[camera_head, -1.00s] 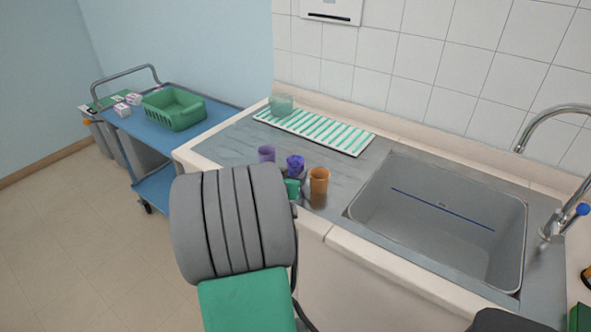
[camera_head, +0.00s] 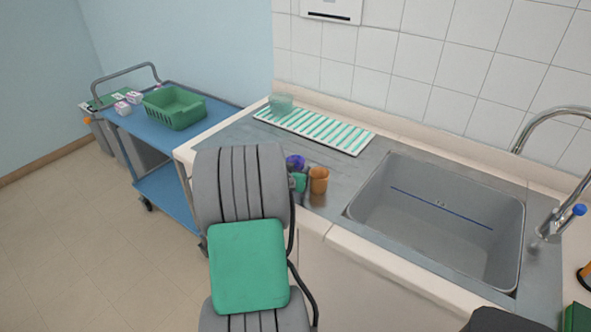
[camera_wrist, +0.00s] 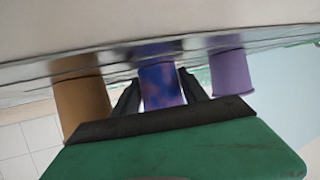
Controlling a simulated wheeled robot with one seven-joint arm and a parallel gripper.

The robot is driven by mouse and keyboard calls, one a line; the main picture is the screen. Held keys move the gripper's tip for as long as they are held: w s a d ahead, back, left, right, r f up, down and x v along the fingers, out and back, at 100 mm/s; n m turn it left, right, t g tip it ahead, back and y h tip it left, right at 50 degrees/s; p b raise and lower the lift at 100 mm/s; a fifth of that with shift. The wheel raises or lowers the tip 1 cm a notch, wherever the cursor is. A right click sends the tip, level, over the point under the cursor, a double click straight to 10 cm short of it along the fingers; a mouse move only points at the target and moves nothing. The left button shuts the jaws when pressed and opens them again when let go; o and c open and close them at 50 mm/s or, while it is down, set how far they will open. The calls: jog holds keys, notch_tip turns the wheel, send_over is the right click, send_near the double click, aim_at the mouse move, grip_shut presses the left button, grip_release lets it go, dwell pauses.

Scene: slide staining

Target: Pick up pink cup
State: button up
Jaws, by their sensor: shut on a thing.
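No plainly pink cup shows. A blue-purple cup with pinkish mottling (camera_wrist: 161,86) stands between the two dark fingers of my gripper (camera_wrist: 160,80) in the wrist view. My gripper is shut on it. In the head view the top of this cup (camera_head: 295,161) shows just behind the green part of my gripper (camera_head: 299,182). An orange-brown cup (camera_head: 319,181) stands to its right on the counter; it is at the left in the wrist view (camera_wrist: 82,105). A lavender cup (camera_wrist: 230,74) is at the right in the wrist view and hidden behind my arm in the head view.
A white and green striped rack (camera_head: 315,130) lies at the back of the counter, with a pale green translucent container (camera_head: 281,104) at its left end. A sink (camera_head: 440,225) with a tap (camera_head: 545,228) is at the right. A blue trolley (camera_head: 215,112) carries a green basket (camera_head: 174,107).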

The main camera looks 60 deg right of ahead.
jog(key=c, duration=0.4)
jog(key=shift+r, duration=0.15)
jog(key=shift+r+b, duration=0.3)
jog(key=shift+r, duration=0.5)
jog(key=s+a+r+b, duration=0.1)
jog(key=s+a+r, duration=0.7)
jog(key=s+r, duration=0.3)
jog(key=shift+a+b, duration=0.3)
jog(key=shift+b, duration=0.05)
dwell(1.2)
